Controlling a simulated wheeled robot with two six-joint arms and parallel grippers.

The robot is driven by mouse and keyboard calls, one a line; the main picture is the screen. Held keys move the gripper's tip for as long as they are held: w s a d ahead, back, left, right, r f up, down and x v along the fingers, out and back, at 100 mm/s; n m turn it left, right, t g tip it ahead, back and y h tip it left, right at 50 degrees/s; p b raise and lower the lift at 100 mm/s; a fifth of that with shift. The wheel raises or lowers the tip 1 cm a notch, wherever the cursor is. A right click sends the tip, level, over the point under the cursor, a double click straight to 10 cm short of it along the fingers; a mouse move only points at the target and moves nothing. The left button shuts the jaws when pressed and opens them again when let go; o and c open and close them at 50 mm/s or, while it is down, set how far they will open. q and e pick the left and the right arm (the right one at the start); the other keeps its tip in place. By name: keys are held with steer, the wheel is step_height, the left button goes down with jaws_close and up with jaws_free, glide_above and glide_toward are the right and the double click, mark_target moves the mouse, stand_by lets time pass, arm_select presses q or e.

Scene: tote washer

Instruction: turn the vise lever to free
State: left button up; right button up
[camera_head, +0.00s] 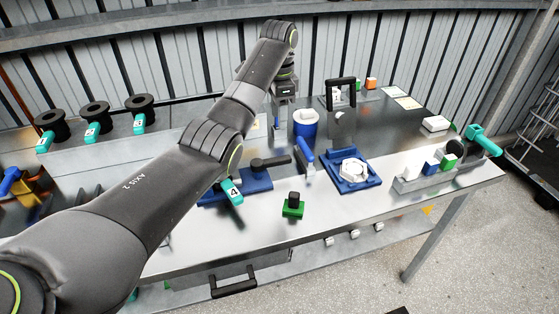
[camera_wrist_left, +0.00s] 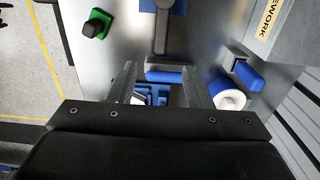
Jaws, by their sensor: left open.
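A blue base (camera_head: 255,183) with a dark grey lever (camera_head: 270,162) is on the table; it looks like the vise, and the lever lies roughly level, pointing right. In the wrist view the lever (camera_wrist_left: 160,25) extends down from the blue base (camera_wrist_left: 178,7). My left gripper (camera_head: 279,124) hangs beyond the lever, near the blue and white cup (camera_head: 306,124). Its two fingers (camera_wrist_left: 160,82) are apart. A blue bar with grey parts (camera_wrist_left: 168,76) shows between and beyond them; contact is not visible. My arm hides part of the base's left side. My right gripper is not in view.
A green block with a black knob (camera_head: 293,207) stands at the front. A blue fixture (camera_head: 368,184) holds a white part to the right. A grey tray (camera_head: 408,184) with blocks is farther right. Black spools (camera_head: 139,104) stand at the left. Bare metal table lies around the green block.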

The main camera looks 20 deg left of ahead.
arm_select(q)
steer(key=p, duration=0.2)
glide_above(279, 158)
step_height(279, 158, down, 8)
steer(key=shift+s+r, duration=0.1)
steer(key=shift+s, duration=0.05)
step_height(279, 158, down, 7)
steer(key=shift+r, duration=0.1)
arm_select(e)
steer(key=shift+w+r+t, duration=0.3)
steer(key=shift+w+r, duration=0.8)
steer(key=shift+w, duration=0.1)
arm_select(q)
steer(key=shift+c, duration=0.7)
jaws_close()
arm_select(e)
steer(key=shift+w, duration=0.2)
